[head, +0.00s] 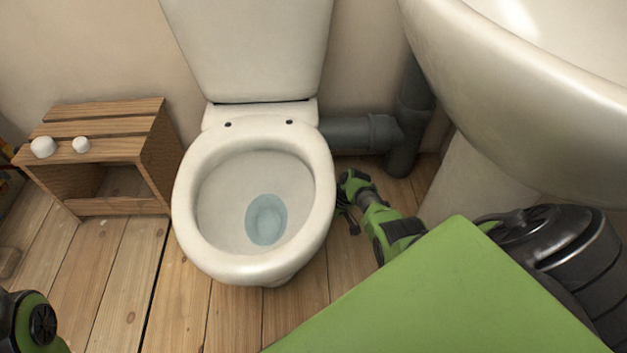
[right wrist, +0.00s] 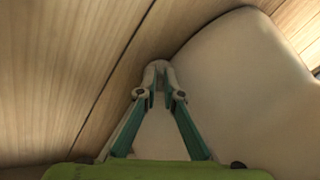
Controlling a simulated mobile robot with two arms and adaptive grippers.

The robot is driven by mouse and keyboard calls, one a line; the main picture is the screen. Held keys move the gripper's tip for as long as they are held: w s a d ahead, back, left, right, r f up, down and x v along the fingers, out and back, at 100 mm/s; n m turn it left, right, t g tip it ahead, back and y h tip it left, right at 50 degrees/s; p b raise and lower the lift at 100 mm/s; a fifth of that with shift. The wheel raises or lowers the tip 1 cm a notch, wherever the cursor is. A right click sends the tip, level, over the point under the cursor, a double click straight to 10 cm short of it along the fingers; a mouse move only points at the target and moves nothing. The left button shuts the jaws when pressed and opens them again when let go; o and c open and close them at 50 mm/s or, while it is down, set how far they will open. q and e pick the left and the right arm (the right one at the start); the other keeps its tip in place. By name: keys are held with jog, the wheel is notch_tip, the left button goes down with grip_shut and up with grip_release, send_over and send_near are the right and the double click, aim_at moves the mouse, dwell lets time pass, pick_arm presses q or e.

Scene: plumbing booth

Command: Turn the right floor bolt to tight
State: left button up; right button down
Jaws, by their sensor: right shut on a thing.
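The white toilet (head: 254,200) stands on the plank floor, and its pale foot fills the right of the right wrist view (right wrist: 235,85). My right gripper (head: 346,204) is low beside the right side of the bowl, close to the floor. In the right wrist view its two teal fingers (right wrist: 161,92) come together at a pale rounded lug (right wrist: 158,68) of the foot. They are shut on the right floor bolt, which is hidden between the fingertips. My left gripper is out of view; only part of my left arm shows at the bottom left.
A wooden crate (head: 105,150) with two white caps (head: 42,147) (head: 81,145) on top stands left of the toilet. A grey drain pipe (head: 370,132) runs behind my right gripper. A white basin (head: 530,110) and pedestal (head: 470,185) crowd the right.

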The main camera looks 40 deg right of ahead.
jog(key=m, duration=0.3)
jog(key=shift+m+y, duration=0.5)
jog(key=shift+m, duration=0.9)
jog(key=c, duration=2.2)
grip_release()
